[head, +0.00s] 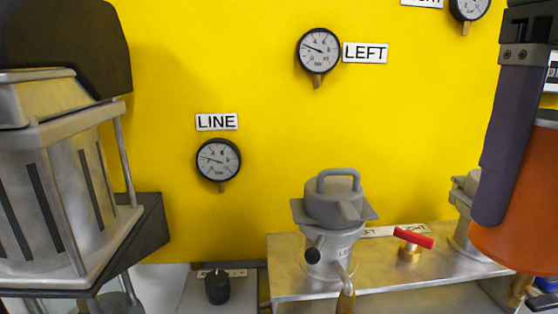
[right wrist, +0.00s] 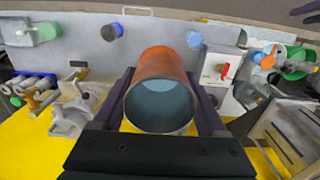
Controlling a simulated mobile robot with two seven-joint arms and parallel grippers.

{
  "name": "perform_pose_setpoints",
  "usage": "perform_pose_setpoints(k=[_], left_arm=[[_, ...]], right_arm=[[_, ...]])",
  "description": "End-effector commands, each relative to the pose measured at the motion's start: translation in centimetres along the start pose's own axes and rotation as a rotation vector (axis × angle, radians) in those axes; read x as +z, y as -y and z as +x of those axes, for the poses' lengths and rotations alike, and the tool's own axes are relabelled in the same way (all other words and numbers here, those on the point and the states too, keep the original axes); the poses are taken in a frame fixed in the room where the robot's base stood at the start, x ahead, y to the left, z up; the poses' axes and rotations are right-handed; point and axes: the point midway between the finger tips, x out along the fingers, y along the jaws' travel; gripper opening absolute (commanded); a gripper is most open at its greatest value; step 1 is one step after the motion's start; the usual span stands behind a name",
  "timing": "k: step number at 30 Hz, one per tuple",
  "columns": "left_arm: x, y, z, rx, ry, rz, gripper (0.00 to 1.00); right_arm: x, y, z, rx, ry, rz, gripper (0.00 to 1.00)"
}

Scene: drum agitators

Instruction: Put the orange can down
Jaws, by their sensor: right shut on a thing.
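The orange can (head: 522,240) is at the right edge of the head view, partly cut off by the frame. In the right wrist view the orange can (right wrist: 160,58) has one end facing the camera, with a blue-grey inside. My right gripper (right wrist: 162,92) is shut on it, with a dark finger on each side. In the head view one dark finger lies along the can, and the other is hidden. The can appears in front of the metal bench (head: 400,265); I cannot tell its height above any surface.
A grey lidded agitator (head: 334,215) and a red-handled valve (head: 412,240) are on the bench. A slotted metal unit (head: 75,190) fills the left. A yellow wall (head: 260,90) carries gauges. Green and blue cylinders (right wrist: 112,31) show in the right wrist view.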

Motion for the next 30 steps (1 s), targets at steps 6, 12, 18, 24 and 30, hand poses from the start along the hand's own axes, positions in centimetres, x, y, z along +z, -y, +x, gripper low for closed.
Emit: perform_pose_setpoints(k=[6,12,18,24,30], left_arm=[[-1.1,0.1,-3.3,0.0,0.001,0.0,0.5],[-2.3,0.3,-7.2,0.0,0.001,0.0,0.5],[-4.2,0.5,-13.0,0.0,0.001,0.0,0.5],[-6.2,0.7,-19.2,0.0,0.0,0.0,0.5],[-8.1,0.9,-25.2,0.0,0.0,0.0,0.5]], right_arm=[[0.4,0.2,-3.6,0.001,0.001,0.077,0.16],[1.0,0.3,-7.4,0.001,0.003,0.073,0.16],[1.8,0.4,-13.2,0.0,0.004,0.073,0.16],[2.7,0.5,-19.2,0.0,0.005,0.072,0.16],[3.7,0.6,-25.2,0.0,0.004,0.071,0.16]])
